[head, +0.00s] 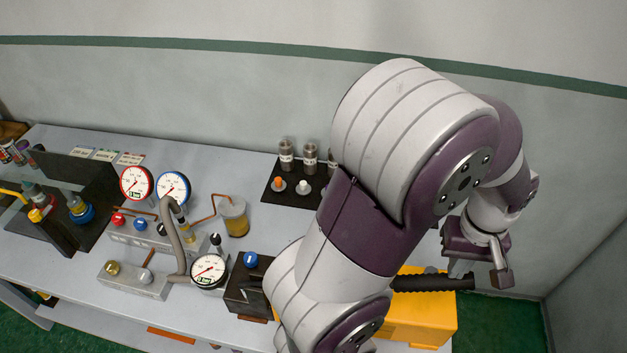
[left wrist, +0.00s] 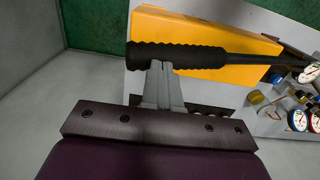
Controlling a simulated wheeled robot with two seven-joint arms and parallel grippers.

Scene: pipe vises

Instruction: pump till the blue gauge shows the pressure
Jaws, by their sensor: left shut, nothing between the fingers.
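The blue-rimmed gauge (head: 173,187) stands at the back left of the bench, with a white dial. Its needle is too small to read surely; it also shows at the right edge of the left wrist view (left wrist: 297,120). The pump is a yellow box (head: 418,318) with a black ribbed handle (head: 432,283) reaching out to the right. My left gripper (head: 474,268) is at the handle's outer end. In the left wrist view, its fingers (left wrist: 157,68) are shut and empty, with tips against or just beside the ribbed grip (left wrist: 177,56). My right gripper is not in view.
A red-rimmed gauge (head: 136,182) stands left of the blue one, and a dark-rimmed gauge (head: 208,270) is nearer the front. A valve block with knobs (head: 140,224) and a clear jar (head: 234,216) are close by. My arm hides the bench's middle right.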

